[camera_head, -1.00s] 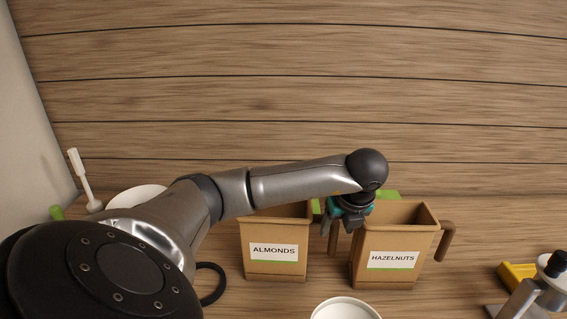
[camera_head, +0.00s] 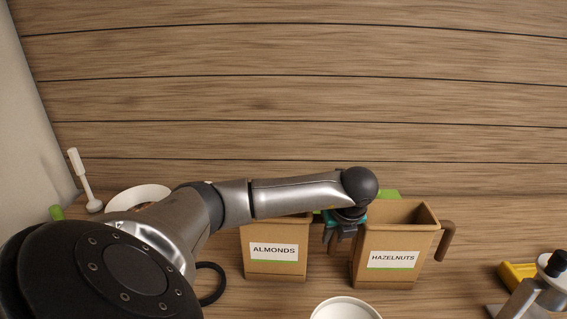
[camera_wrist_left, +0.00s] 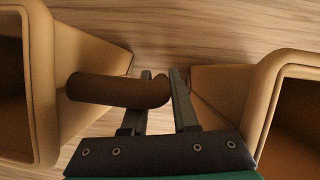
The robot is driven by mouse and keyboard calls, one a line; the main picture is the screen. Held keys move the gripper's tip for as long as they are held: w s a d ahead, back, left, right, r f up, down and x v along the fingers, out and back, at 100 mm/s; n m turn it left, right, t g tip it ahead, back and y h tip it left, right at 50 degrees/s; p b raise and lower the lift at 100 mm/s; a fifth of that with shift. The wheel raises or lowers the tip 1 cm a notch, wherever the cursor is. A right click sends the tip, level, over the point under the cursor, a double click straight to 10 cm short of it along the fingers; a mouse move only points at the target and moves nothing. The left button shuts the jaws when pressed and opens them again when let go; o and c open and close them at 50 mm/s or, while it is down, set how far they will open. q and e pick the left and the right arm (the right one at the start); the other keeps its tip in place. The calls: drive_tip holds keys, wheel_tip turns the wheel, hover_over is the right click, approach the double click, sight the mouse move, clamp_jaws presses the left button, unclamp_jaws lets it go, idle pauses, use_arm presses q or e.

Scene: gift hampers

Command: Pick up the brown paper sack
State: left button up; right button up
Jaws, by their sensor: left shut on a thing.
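I cannot make out a brown paper sack in either view. Two tan open-topped bins stand side by side, the ALMONDS bin (camera_head: 277,270) and the HAZELNUTS bin (camera_head: 390,279). My left gripper (camera_head: 340,238) is low in the gap between them, partly hidden by its own wrist. In the left wrist view, the gripper (camera_wrist_left: 158,84) is shut on a dark brown handle (camera_wrist_left: 100,89) joined to the left-hand bin (camera_wrist_left: 42,75), which appears to be the ALMONDS bin. The other bin (camera_wrist_left: 262,90) stands just right of the fingers. My right gripper is not in view.
A white bowl (camera_head: 345,309) stands in front of the bins. Green items (camera_head: 389,194) show behind them. A white plate (camera_head: 140,194) and a white upright tool (camera_head: 82,180) are at left. A yellow object (camera_head: 515,273) and a metal device (camera_head: 528,296) are at right.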

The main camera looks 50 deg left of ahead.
use_arm(q)
clamp_jaws()
idle(0.8)
